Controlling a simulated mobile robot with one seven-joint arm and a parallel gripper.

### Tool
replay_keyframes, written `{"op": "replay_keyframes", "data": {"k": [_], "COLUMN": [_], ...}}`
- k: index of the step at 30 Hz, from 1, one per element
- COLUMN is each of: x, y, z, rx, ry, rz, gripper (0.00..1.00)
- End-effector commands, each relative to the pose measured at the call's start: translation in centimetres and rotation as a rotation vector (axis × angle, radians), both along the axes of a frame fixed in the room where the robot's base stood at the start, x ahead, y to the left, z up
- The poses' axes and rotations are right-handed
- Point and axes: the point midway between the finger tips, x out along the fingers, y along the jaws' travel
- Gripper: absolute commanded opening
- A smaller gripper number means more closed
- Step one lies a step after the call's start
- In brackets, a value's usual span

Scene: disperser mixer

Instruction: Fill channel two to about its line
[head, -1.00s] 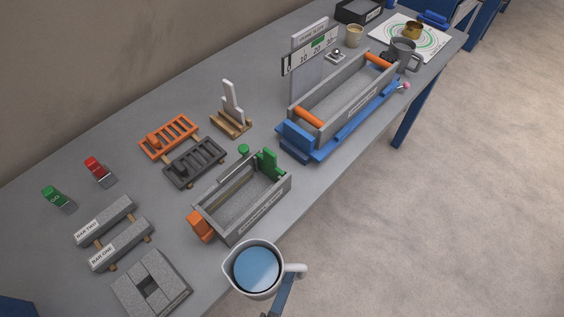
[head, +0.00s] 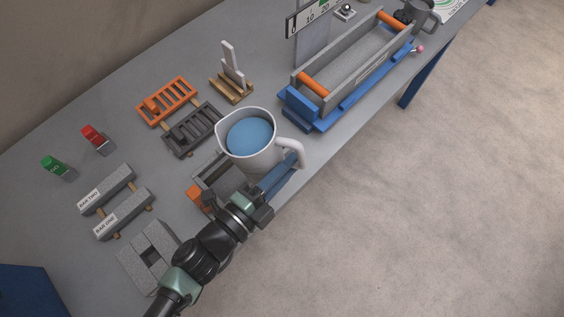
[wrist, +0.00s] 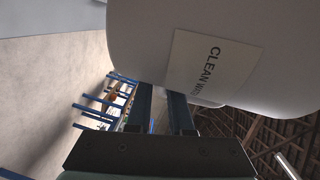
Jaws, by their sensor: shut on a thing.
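A white jug (head: 243,162) with blue water in it (head: 250,137) is upright, held up above the bench. In the wrist view the jug (wrist: 215,45) fills the top, with a label beginning "CLEAN". The short grey trough (head: 208,177) lies below the jug, mostly hidden by it and my arm. The long grey channel (head: 352,68) with orange end pieces sits on a blue base (head: 318,118) to the upper right. I cannot read which is channel two, nor see a fill line.
A scale board (head: 307,20) stands behind the long channel. A wooden stand (head: 232,88), orange rack (head: 167,101), dark rack (head: 191,130), two bars (head: 122,217), a grey block (head: 150,255), and green (head: 56,168) and red (head: 97,139) switches occupy the bench. The bench edge and open floor lie right.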

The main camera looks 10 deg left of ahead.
Motion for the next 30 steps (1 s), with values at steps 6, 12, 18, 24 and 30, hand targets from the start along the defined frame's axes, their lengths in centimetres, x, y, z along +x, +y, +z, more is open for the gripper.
{"op": "replay_keyframes", "data": {"k": [6, 12, 18, 24, 30], "x": [-0.3, -0.4, -0.4, -0.4, -0.4], "y": [-2.0, -2.3, -2.4, -2.4, -2.4], "z": [-0.7, -1.8, -2.3, -2.4, -2.4], "rx": [-0.292, -0.456, -0.548, -0.578, -0.577], "ry": [0.046, 0.072, 0.086, 0.093, 0.092], "rz": [-0.002, 0.0, -0.001, 0.0, 0.0], "gripper": [0.0, 0.0, 0.0, 0.0, 0.0]}}
